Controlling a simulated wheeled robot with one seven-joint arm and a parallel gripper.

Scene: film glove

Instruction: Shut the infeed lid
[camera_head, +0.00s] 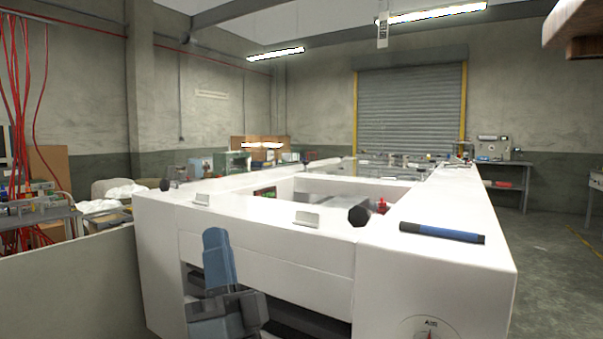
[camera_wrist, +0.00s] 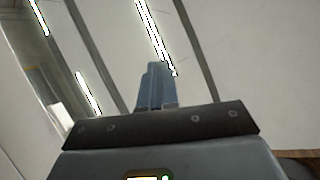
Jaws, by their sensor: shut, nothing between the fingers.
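The white machine (camera_head: 440,255) fills the middle of the head view. A white front panel (camera_head: 290,255), which looks like the infeed lid, spans its near side. Two small pale blocks sit on the top edge above it. A dark opening (camera_head: 300,318) shows beneath the panel, so the lid looks raised, but I cannot tell how far. My gripper (camera_head: 216,234) stands in front of the panel's left part with blue fingers pointing up. In the wrist view the fingers (camera_wrist: 156,72) are together and empty, with the ceiling behind. My gripper hides part of the opening; contact is unclear.
A blue and black marker-like cylinder (camera_head: 441,232) lies on the machine's right top. A black knob (camera_head: 358,215) stands near the front edge. A low pale wall (camera_head: 75,275) is at left. A cluttered bench (camera_head: 40,212) stands behind it. Open floor (camera_head: 555,250) lies to the right.

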